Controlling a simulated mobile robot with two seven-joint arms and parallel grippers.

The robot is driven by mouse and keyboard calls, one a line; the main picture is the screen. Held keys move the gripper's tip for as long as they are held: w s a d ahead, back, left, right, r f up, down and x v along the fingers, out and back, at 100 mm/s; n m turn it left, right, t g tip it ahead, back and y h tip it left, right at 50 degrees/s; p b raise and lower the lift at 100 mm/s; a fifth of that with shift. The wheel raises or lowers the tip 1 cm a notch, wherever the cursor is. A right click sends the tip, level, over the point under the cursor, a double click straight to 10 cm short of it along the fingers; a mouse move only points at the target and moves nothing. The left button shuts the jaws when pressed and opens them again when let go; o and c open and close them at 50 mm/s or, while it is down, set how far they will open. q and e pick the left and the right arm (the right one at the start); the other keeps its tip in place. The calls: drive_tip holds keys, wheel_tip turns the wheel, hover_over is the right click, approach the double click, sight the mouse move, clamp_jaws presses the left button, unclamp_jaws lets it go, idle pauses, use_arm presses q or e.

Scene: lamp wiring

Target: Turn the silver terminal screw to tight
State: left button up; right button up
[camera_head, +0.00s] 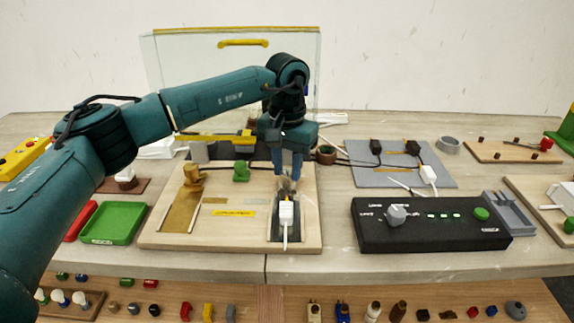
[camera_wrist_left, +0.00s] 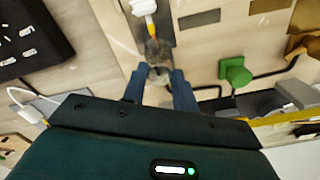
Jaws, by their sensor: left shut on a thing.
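My left gripper (camera_head: 289,178) points down at the wooden lamp-wiring board (camera_head: 230,238), just behind a white plug-like piece (camera_head: 286,213) with a cord. In the left wrist view, the fingers (camera_wrist_left: 159,80) are shut on a small silver-grey piece (camera_wrist_left: 158,72), which looks like the silver terminal screw. The fingers hide much of it, and I cannot tell how far it is turned. The white piece (camera_wrist_left: 143,7) shows beyond it. My right gripper is in neither view.
A green knob (camera_head: 241,171) and a brass part (camera_head: 183,207) stand on the board to the left. A black control box (camera_head: 430,236) lies right, near a grey mat (camera_head: 380,178) with cables. A green tray (camera_head: 113,224) lies left. A clear panel (camera_head: 190,75) rises behind.

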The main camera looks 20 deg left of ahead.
sight(287, 171)
use_arm(q)
drive_tip(key=shift+m, duration=0.6)
drive_tip(key=o, duration=1)
drive_tip(key=shift+c, duration=0.2)
wheel_tip(287, 171, up, 13)
drive_tip(key=shift+r, duration=0.15)
